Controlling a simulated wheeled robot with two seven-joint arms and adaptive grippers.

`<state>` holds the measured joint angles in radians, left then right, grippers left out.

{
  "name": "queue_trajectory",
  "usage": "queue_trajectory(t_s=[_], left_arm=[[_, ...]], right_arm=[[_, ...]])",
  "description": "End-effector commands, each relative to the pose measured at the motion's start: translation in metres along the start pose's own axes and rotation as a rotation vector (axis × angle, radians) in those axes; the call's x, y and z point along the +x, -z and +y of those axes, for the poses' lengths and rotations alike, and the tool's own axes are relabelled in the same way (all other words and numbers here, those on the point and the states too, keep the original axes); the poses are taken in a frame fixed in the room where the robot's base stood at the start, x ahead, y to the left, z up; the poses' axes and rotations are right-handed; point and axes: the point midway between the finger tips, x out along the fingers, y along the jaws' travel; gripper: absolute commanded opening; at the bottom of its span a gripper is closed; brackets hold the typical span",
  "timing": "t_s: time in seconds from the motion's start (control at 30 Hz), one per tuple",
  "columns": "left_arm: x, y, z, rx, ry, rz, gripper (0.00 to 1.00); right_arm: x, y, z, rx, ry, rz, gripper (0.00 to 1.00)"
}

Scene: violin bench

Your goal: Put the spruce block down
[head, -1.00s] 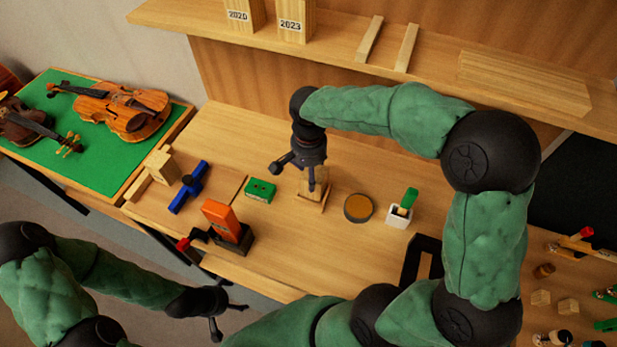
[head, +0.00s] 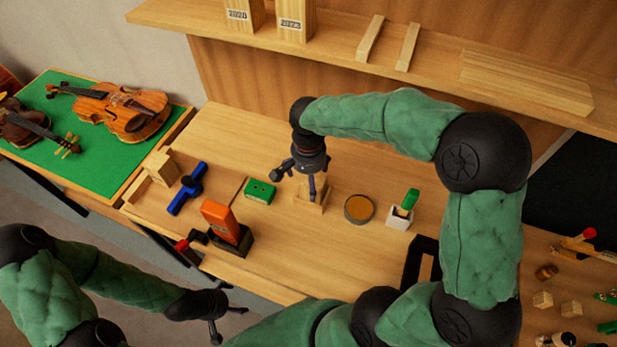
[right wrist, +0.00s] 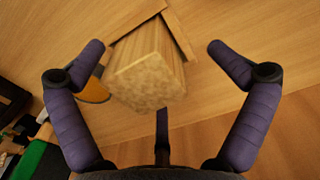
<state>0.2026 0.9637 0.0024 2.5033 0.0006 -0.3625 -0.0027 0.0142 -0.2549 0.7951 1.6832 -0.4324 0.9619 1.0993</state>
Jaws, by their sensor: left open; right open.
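The spruce block (right wrist: 150,82) is a pale wooden block, its end grain facing the right wrist camera. It stands at a low wooden corner piece (right wrist: 178,35) on the bench. My right gripper (right wrist: 155,48) is open, its fingers spread apart on both sides of the block with gaps visible. In the head view the right gripper (head: 297,180) is over the block and hides most of it. My left gripper (head: 215,318) is open and empty at the lower left, off the bench's front edge.
On the bench (head: 240,130) are a green box (head: 260,191), a round tin (head: 358,209), a white cup (head: 400,217), an orange tool (head: 221,220) and a blue clamp (head: 187,189). A shelf (head: 350,45) runs behind. Violins lie on a green mat (head: 105,165) at left.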

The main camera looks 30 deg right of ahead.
Motion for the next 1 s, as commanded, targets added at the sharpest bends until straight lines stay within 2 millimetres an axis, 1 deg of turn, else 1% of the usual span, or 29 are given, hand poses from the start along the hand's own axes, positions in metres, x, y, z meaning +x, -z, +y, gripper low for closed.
queue_trajectory(t_s=[0.23, 0.37, 0.47, 0.8, 1.0], left_arm=[[0.000, 0.000, 0.000, 0.000, 0.000, 0.000, 0.86], [-0.004, 0.000, 0.001, 0.000, 0.000, 0.000, 0.86], [-0.008, 0.000, 0.003, 0.000, 0.000, 0.000, 0.86], [-0.026, -0.001, 0.009, 0.000, 0.000, 0.000, 0.86], [-0.031, -0.001, 0.011, 0.000, 0.000, 0.000, 0.86]], right_arm=[[-0.001, 0.000, 0.000, 0.000, 0.000, 0.000, 1.00], [-0.008, 0.000, 0.000, 0.000, 0.002, 0.001, 1.00], [-0.022, 0.001, -0.001, 0.000, 0.002, 0.002, 1.00], [-0.090, 0.000, -0.001, 0.000, 0.003, 0.002, 1.00], [-0.115, 0.000, 0.000, 0.000, 0.001, 0.001, 1.00]])
